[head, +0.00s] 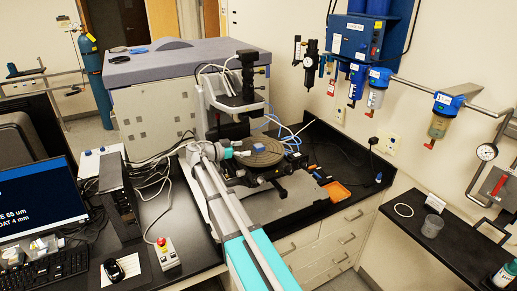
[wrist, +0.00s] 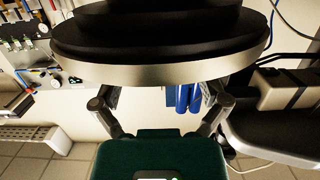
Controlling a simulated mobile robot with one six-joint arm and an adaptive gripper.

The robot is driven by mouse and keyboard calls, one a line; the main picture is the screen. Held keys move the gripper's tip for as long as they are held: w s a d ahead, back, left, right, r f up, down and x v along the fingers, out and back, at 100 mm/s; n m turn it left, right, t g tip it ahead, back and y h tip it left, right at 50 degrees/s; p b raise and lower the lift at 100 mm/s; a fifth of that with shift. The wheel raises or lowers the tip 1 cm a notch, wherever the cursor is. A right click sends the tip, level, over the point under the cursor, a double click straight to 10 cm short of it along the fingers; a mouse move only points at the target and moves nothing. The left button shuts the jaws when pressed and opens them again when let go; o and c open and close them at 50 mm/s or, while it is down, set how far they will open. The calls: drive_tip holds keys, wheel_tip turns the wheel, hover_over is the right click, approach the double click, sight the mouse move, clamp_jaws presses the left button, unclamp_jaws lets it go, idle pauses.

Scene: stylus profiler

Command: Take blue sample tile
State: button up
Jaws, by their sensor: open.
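The round dark stage (head: 262,160) of the profiler stands on the bench in the middle of the head view. A small blue piece (head: 288,143), which looks like the blue sample tile, shows at the right of the stage top. My gripper (head: 239,153) is at the left edge of the stage. In the wrist view the stage's pale rim (wrist: 160,73) spans the top, and my gripper (wrist: 160,103) has its two fingers wide apart below it, with nothing between them. The tile cannot be made out in the wrist view.
The profiler's column and head (head: 240,85) rise behind the stage, with loose cables around. An orange tray (head: 337,191) lies on the bench to the right. A control box with a red button (head: 166,252) sits at the front left.

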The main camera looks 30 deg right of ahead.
sight(255, 147)
drive_tip(key=shift+d, duration=0.15)
drive_tip(key=shift+d+f+b, duration=0.25)
drive_tip(key=shift+d, duration=0.95)
drive_tip(key=shift+d+f+b, duration=0.2)
drive_tip(key=shift+d, duration=1)
drive_tip(key=c, duration=1)
